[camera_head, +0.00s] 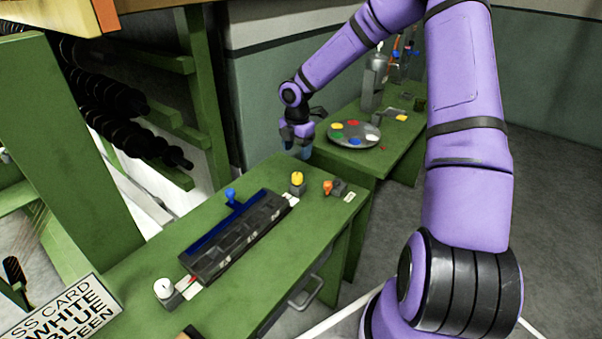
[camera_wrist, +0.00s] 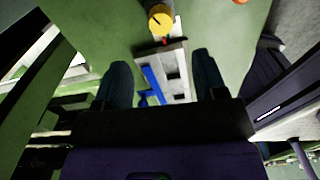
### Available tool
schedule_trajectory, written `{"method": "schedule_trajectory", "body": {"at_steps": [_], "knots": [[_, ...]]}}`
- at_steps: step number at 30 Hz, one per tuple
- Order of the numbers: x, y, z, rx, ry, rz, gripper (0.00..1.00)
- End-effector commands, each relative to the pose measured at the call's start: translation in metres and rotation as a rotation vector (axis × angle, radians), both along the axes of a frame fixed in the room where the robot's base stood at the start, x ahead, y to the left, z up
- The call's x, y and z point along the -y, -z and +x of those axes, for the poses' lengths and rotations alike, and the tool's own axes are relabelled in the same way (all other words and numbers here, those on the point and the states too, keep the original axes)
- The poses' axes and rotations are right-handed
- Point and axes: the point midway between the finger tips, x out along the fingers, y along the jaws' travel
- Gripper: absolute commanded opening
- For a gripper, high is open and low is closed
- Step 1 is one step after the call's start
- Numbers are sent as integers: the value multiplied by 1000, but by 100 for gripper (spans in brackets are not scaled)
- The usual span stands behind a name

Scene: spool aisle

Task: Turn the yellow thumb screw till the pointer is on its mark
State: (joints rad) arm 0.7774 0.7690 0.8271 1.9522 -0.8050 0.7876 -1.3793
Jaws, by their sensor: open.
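The yellow thumb screw (camera_head: 297,178) stands on a small grey block at the far end of the green bench. In the wrist view the yellow thumb screw (camera_wrist: 160,18) is at the top, beyond my fingertips, with a dark line on its round top. A small red piece (camera_wrist: 166,41) shows just below it; I cannot tell whether this is the pointer, and its mark is not clear. My gripper (camera_head: 298,148) is open and empty, pointing down, above and apart from the screw. In the wrist view my gripper's two dark fingers (camera_wrist: 160,76) are spread wide.
A long dark fixture (camera_head: 235,240) lies along the bench, with a blue knob (camera_head: 230,194) beside it. A white knob (camera_head: 164,288) is at its near end. An orange knob (camera_head: 328,187) stands right of the yellow screw. A round palette (camera_head: 354,134) sits on the table behind.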

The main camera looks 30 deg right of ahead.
Motion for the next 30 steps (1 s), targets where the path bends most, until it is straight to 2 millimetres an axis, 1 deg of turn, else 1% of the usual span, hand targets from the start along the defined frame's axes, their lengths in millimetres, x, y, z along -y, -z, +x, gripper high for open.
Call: {"method": "schedule_trajectory", "body": {"at_steps": [5,12,18,24,30], "knots": [[-1,21,-1,-3,-1,1,65],[-1,64,-1,-3,0,1,65],[-1,92,-1,-2,0,0,65],[0,104,-1,-2,1,-1,65],[0,105,-1,-1,1,-1,65]]}}
